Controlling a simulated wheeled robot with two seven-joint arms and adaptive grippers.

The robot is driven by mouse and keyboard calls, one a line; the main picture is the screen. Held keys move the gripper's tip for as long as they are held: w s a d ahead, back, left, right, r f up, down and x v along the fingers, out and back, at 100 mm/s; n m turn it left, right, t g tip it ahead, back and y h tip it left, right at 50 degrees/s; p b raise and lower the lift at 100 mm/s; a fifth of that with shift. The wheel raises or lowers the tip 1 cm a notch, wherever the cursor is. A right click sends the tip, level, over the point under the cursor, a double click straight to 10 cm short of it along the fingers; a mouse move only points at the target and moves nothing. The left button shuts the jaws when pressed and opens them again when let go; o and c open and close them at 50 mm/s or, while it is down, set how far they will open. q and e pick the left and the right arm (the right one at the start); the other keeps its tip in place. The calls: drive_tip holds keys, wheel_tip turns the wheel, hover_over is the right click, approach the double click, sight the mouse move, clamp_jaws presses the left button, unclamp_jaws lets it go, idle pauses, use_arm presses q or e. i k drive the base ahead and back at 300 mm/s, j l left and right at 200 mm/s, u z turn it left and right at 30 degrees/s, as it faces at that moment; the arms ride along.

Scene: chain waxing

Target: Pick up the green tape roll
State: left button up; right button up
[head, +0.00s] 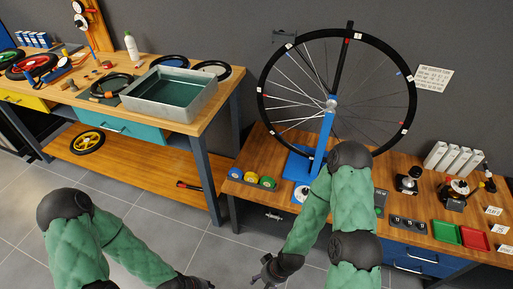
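The green tape roll (267,183) lies at the front left edge of the right-hand workbench, at the right end of a short row of tape rolls. My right gripper (262,273) is low in front of that bench, below the tape roll and apart from it; its fingers look spread and nothing shows between them. My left gripper (203,284) is at the bottom edge of the view, partly cut off, left of the right one and away from the bench. Its finger state is not clear.
A wheel (409,117) in a blue truing stand (322,143) rises just behind the tape rolls. The right workbench (407,203) also holds small parts, and green and red trays (446,232). A left workbench (222,99) carries a grey basin (170,109). Floor shows between the benches.

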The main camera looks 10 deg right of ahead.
sight(268, 181)
drive_tip(key=i+j+z, duration=0.3)
drive_tip(key=i+j, duration=0.15)
drive_tip(key=i, duration=0.2)
drive_tip(key=i+j+z, duration=0.3)
drive_tip(key=i+j, duration=0.3)
